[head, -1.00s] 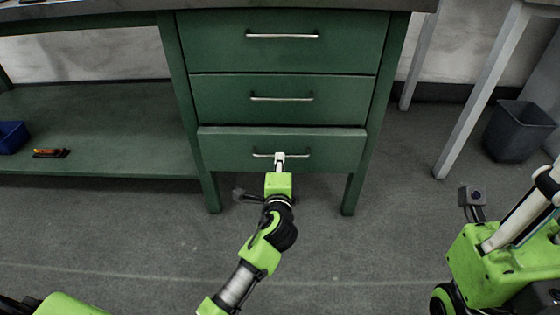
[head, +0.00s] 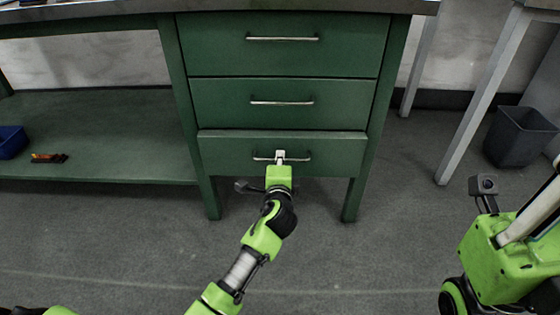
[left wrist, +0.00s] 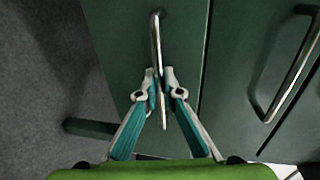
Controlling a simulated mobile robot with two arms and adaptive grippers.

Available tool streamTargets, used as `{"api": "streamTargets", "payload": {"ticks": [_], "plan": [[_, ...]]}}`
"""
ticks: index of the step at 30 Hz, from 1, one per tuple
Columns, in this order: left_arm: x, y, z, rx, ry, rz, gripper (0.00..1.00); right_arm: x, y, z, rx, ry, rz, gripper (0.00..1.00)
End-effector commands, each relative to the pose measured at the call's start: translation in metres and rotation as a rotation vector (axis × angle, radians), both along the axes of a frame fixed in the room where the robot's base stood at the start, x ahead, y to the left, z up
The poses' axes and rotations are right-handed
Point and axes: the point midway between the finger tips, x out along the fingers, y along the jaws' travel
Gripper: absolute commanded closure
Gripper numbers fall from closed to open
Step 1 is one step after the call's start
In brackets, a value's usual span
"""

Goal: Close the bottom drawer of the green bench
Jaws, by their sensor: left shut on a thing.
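The green bench (head: 186,110) stands ahead, with drawers stacked in its right part. Its bottom drawer (head: 225,158) has a silver bar handle (head: 300,157). The drawer front overlaps the bench legs at both sides and looks to stand slightly out. My left gripper (head: 280,156) is shut on the middle of the handle. In the left wrist view the fingers (left wrist: 161,85) meet around the handle bar (left wrist: 156,40).
The middle drawer (head: 335,107) and top drawer (head: 350,50) look shut. A blue bin (head: 12,142) and a small orange-and-dark object (head: 49,158) lie on the lower shelf at left. A dark waste bin (head: 520,137) stands at right beside a grey table leg (head: 468,120). The floor in front is clear.

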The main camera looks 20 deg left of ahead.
Motion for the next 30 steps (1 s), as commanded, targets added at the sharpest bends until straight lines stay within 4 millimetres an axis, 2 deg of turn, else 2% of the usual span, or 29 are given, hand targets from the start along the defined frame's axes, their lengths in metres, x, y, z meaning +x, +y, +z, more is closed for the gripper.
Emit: {"api": "streamTargets", "payload": {"ticks": [3, 9, 17, 18, 30], "plan": [[0.019, 0.005, 0.001, 0.001, -0.002, 0.0, 1.0, 0.0, 0.0, 0.0, 0.0, -0.001, 0.0, 0.86], [0.035, 0.01, 0.0, 0.0, 0.001, 0.0, 1.0, 0.0, 0.0, 0.0, 0.0, 0.0, 0.0, 0.86], [0.037, 0.011, 0.002, 0.0, -0.003, -0.001, 1.0, 0.0, 0.0, -0.001, 0.0, 0.002, 0.0, 0.86], [0.037, 0.011, 0.002, 0.0, -0.004, -0.001, 0.86, 0.0, 0.0, -0.001, 0.0, 0.002, 0.0, 0.86], [0.032, 0.009, 0.001, -0.001, -0.001, -0.001, 0.86, 0.002, -0.001, -0.002, 0.002, 0.008, -0.002, 0.86]]}}
